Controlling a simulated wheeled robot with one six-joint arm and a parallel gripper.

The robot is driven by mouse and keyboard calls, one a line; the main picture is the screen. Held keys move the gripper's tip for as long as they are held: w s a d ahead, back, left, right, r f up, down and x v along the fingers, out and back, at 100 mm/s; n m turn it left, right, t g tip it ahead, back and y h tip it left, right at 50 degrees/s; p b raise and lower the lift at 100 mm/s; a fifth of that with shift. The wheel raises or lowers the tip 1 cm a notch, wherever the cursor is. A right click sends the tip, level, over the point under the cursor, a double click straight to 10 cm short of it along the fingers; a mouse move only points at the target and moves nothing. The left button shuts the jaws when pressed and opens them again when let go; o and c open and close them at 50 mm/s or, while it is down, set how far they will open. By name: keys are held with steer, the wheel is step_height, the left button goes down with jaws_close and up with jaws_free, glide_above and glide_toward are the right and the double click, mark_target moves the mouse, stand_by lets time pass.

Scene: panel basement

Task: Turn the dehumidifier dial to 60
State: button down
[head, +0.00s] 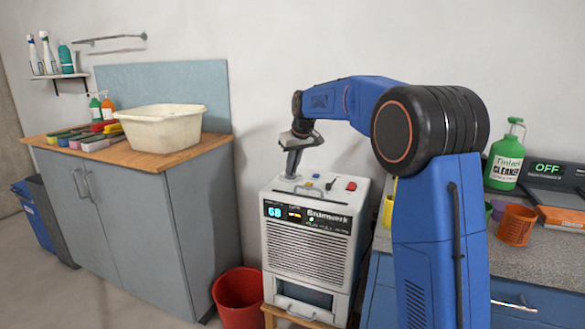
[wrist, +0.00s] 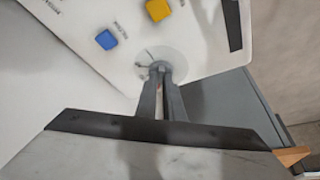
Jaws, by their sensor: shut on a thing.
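The dehumidifier (head: 308,250) is a pale box with a louvred front. Its lit front display (head: 274,212) appears to read 68. The dial (wrist: 178,63) is on its top, seen in the wrist view as a round pale disc with a small knob at its middle. My gripper (head: 291,177) reaches down to the top's left side. In the wrist view its fingers (wrist: 161,70) are closed on the dial's knob, which they mostly hide. The dial's markings are too small to read.
Blue (wrist: 106,39) and yellow (wrist: 157,9) buttons sit near the dial, and a red button (head: 351,186) is at the top's right. A grey cabinet with a white basin (head: 162,127) stands left. A red bucket (head: 239,295) is on the floor beside the dehumidifier.

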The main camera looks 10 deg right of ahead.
steer(key=shift+m+h, duration=0.3)
steer(key=shift+m, duration=0.3)
steer(key=c, duration=1.9)
jaws_free()
steer(key=shift+o, duration=0.2)
steer(key=shift+r, duration=0.1)
steer(key=a+v, duration=0.1)
steer(key=v, duration=1.6)
steer(key=shift+d, duration=0.35)
steer(key=shift+s+r, duration=0.1)
steer(key=shift+s, duration=0.1)
